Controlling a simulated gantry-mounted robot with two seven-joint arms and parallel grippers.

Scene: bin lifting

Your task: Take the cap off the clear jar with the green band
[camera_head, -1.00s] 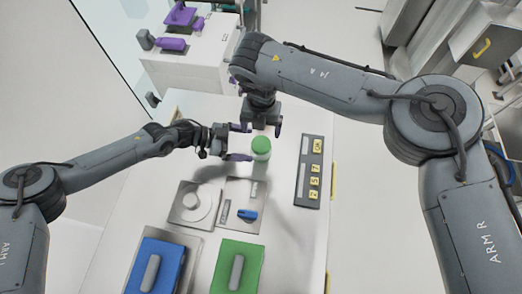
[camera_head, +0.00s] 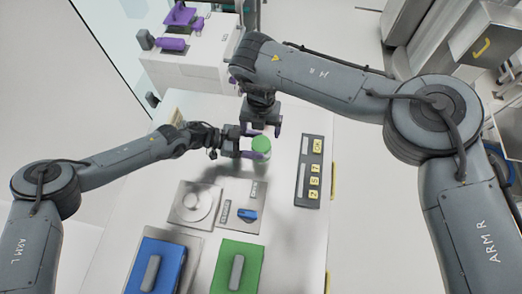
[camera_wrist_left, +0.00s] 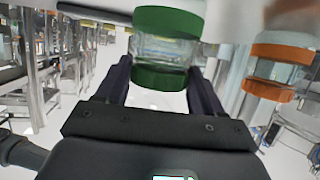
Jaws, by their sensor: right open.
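The clear jar with a green cap (camera_head: 261,144) stands on the white table. In the left wrist view, the jar (camera_wrist_left: 166,48) shows clear glass between the green cap and a green lower band. My left gripper (camera_head: 250,145) reaches in from the left, with its fingers on either side of the jar. In the left wrist view, its dark fingers (camera_wrist_left: 164,88) flank the lower band closely; I cannot tell whether they touch it. My right gripper (camera_head: 262,128) points down, open and empty, just beyond the jar in the head view.
An orange-capped jar (camera_wrist_left: 272,70) shows in the left wrist view. A dark panel with yellow labels (camera_head: 311,170) lies right of the jar. Plates with a round dial (camera_head: 198,202) and a blue switch (camera_head: 246,214) lie nearer. Blue (camera_head: 157,266) and green (camera_head: 238,266) blocks with handles are at the front.

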